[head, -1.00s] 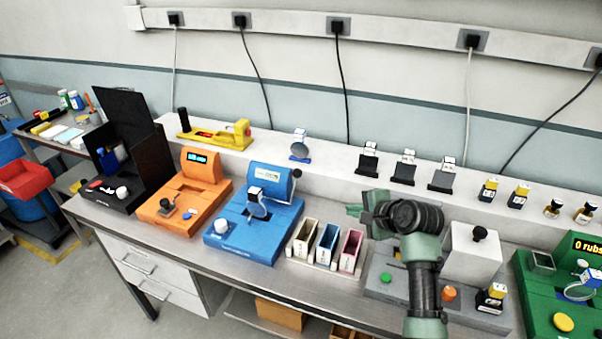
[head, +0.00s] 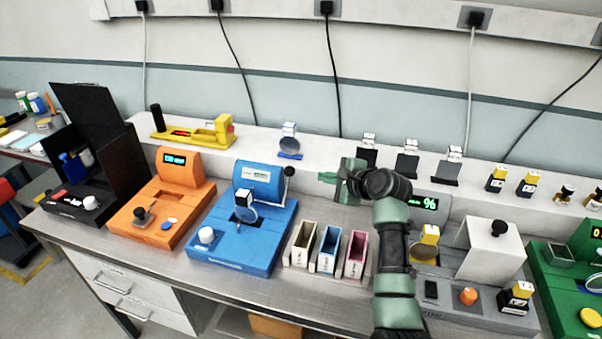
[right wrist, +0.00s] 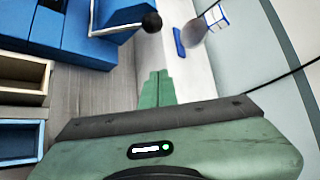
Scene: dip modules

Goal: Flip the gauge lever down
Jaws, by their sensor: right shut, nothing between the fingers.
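The blue gauge (head: 258,178) stands on the bench left of centre in the head view. Its lever, with a black ball knob (head: 289,171), stands raised at the gauge's right side. In the right wrist view the knob (right wrist: 152,22) is at the top, with a grey rod running left to the blue body. My right gripper (head: 326,178) is shut and empty, to the right of the knob and apart from it. Its closed fingertips (right wrist: 158,76) point toward the knob in the right wrist view. My left gripper is not in view.
A clear round lens piece (head: 246,212) sits on the blue base. A round lens on a blue stand (head: 289,148) is on the back ledge. An orange device (head: 180,180) stands left.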

